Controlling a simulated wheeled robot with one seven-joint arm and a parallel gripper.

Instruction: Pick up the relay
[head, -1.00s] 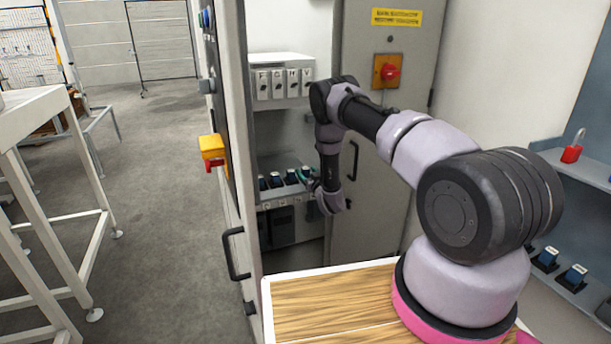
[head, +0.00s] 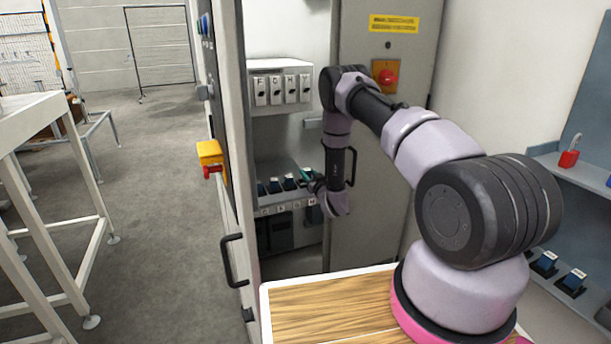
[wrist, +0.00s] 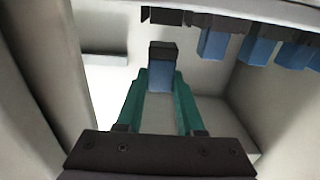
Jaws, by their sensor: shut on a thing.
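My gripper (wrist: 160,82) has two teal fingers, shut on a relay (wrist: 160,76) with a blue body and a black end. In the wrist view, the held relay stands apart from the row of other relays. In the head view, my gripper (head: 309,176) is inside the open cabinet, at the right end of the relay row on the lower ledge; the held relay is too small and covered to make out there. Several similar blue and black relays (head: 275,186) sit on that ledge, and they also show at the top right of the wrist view (wrist: 262,50).
The open cabinet door (head: 228,150) with a handle bounds the left side. A unit with several labelled switches (head: 282,88) is above the ledge. The grey panel with a red rotary switch (head: 386,78) is at right. More relays (head: 544,262) sit on a shelf at far right.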

